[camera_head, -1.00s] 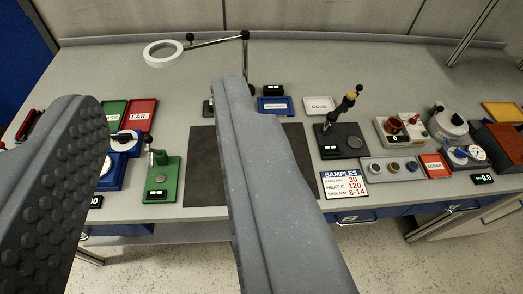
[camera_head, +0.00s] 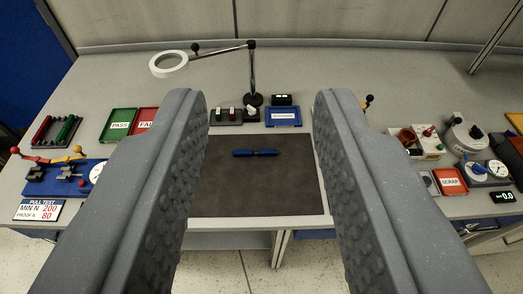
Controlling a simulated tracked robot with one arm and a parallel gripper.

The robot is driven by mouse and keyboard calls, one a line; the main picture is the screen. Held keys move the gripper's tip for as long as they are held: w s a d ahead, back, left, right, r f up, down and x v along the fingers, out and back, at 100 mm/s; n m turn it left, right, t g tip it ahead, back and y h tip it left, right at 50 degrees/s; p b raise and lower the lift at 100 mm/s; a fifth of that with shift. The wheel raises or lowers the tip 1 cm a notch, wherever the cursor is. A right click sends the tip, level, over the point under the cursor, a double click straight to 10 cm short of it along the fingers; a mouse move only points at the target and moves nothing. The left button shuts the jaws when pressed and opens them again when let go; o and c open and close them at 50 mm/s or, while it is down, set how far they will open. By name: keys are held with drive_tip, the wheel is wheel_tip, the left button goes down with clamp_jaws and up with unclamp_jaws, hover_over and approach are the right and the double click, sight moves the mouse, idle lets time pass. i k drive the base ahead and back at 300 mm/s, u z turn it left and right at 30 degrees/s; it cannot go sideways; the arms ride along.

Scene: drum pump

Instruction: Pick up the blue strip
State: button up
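A small blue strip (camera_head: 255,153) lies flat on the dark mat (camera_head: 262,192) in the middle of the bench. It lies crosswise, with a darker band near its middle. My gripper (camera_head: 263,100) is open, with one finger on each side of the picture and nothing between them. The strip shows in the gap between the fingers, farther off on the mat and apart from both. The fingers hide parts of the bench at left and right.
A magnifier lamp (camera_head: 170,64) on a jointed stand rises behind the mat. A blue tray (camera_head: 283,117) and a small rack (camera_head: 234,115) stand at the mat's back edge. Green PASS (camera_head: 119,123) and red SCRAP (camera_head: 450,181) trays lie at the sides.

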sight(241, 153)
drive_tip(key=i, duration=0.9)
drive_tip(key=u, duration=0.05)
